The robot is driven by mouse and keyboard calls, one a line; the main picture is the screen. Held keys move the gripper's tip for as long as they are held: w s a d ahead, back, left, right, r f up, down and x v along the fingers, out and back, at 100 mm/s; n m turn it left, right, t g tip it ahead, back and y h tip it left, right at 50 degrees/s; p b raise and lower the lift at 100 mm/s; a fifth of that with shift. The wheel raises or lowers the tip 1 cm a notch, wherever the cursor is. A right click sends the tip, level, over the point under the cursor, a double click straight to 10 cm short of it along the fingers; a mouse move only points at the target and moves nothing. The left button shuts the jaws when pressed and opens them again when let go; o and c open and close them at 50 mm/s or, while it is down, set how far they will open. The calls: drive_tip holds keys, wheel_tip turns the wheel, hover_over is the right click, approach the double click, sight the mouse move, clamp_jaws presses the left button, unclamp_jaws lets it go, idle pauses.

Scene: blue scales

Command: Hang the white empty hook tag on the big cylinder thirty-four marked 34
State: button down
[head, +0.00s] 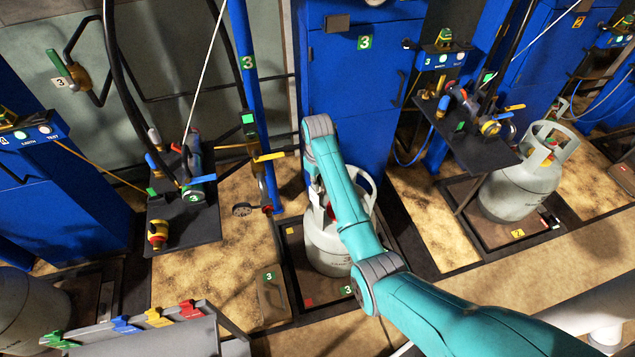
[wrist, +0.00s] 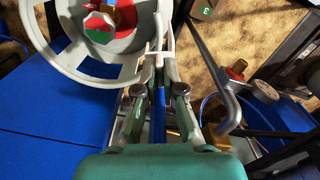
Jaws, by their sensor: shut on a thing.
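A grey-white gas cylinder (head: 328,243) stands upright on the scale marked 3, partly behind my arm. Its printed number is mostly covered, so I cannot read it whole. In the wrist view its ring-shaped collar (wrist: 103,76) fills the upper left, around a valve with a red and green cap (wrist: 99,27). My gripper (wrist: 160,66) is beside the collar's right edge, shut on a thin white piece, the hook tag (wrist: 158,53), seen nearly edge-on. I cannot tell whether the tag touches the collar. The arm mostly hides the gripper in the head view.
A rack (head: 150,341) with green, blue, yellow and red tags stands at the bottom left. A blue cabinet (head: 350,95) rises behind the cylinder. A black shelf with fittings (head: 184,232) is to the left. Another cylinder (head: 519,190) stands at the right. A gauge and pipe (wrist: 264,91) are right of my gripper.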

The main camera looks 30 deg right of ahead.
sight(318, 198)
drive_tip(key=shift+s, duration=0.1)
drive_tip(key=shift+f, duration=2.25)
drive_tip(key=shift+f, duration=1.15)
drive_tip(key=shift+f, duration=0.35)
drive_tip(key=shift+f, duration=0.55)
drive_tip(key=c, duration=1.2)
unclamp_jaws()
drive_tip(key=shift+r, duration=0.15)
drive_tip(key=shift+r, duration=3.65)
